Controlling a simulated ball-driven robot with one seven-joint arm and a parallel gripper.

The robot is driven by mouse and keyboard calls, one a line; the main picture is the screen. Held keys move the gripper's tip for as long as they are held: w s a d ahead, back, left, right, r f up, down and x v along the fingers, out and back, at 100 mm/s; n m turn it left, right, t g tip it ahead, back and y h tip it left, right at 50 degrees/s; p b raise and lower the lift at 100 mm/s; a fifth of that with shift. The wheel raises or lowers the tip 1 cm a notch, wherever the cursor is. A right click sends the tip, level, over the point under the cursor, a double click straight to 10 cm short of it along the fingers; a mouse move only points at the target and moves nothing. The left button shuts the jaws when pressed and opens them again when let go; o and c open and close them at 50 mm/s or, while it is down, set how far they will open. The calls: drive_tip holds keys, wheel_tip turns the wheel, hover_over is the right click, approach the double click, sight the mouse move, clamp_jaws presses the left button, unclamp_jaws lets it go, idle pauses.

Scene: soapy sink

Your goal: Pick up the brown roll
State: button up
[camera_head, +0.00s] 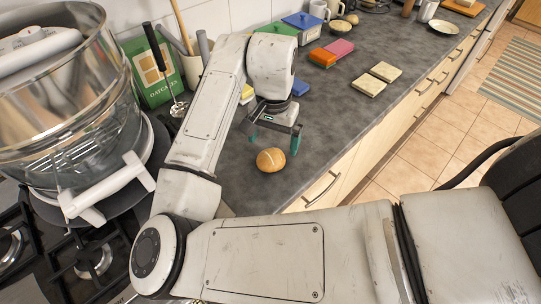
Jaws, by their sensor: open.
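The brown roll (270,160) is round with a pale line across its top. It rests on the dark grey countertop (345,105) near the front edge. My gripper (274,142) is open, with its green-tipped fingers spread apart just behind and above the roll. One fingertip is to the left of the roll and the other to the right. No contact with the roll shows, and nothing is seen between the fingers.
A gas hob with a large pot and glass steamer (65,90) stands at left. An oatcakes box (150,75) is behind. Orange and pink sponges (338,48), two beige tiles (378,78) and mugs (319,10) lie further back. The counter right of the roll is clear up to its edge.

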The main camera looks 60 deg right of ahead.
sight(271, 155)
drive_tip(key=shift+w+a+f+p, duration=0.15)
drive_tip(key=shift+f+p, duration=0.1)
drive_tip(key=shift+f, duration=1.2)
drive_tip(key=shift+a+f+p, duration=0.1)
drive_tip(key=shift+f+p, duration=0.15)
drive_tip(key=shift+f, duration=1.2)
drive_tip(key=shift+c, duration=0.4)
drive_tip(key=c, duration=1.1)
